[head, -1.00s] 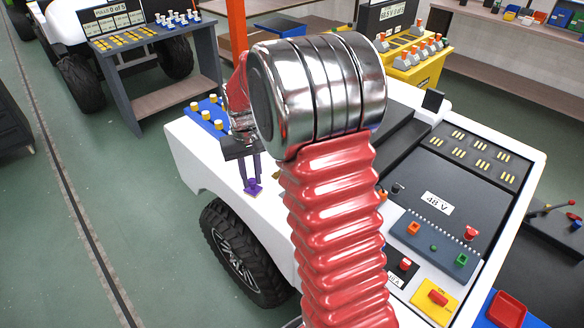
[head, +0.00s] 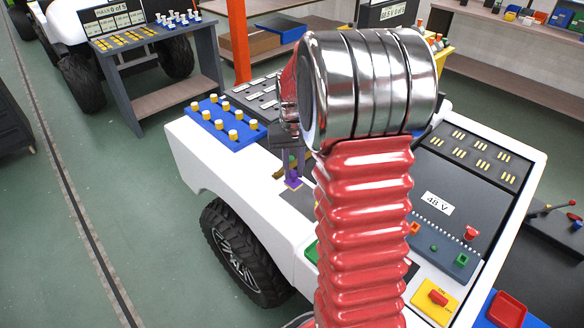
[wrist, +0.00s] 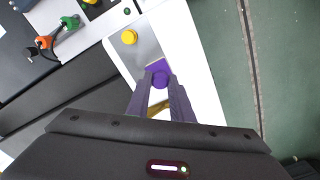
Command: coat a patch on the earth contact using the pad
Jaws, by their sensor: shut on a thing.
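My gripper (head: 292,180) is shut on the purple pad (head: 293,183), pointing down over the white cart's top. In the wrist view the pad (wrist: 160,78) sits between my fingertips, its square base showing beyond its round knob. The pad is over or against the edge of a grey metal plate (wrist: 146,48), which may be the earth contact; I cannot tell whether they touch. A brass-coloured piece (head: 279,173) shows beside my fingers in the head view. My arm hides part of this area.
A blue block with several yellow pegs (head: 224,122) stands on the cart at left. The dark 48 V panel (head: 437,203) lies right of my arm. Green (wrist: 69,23) and orange (wrist: 43,42) clamps lie left in the wrist view. Open floor (head: 130,230) lies left of the cart.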

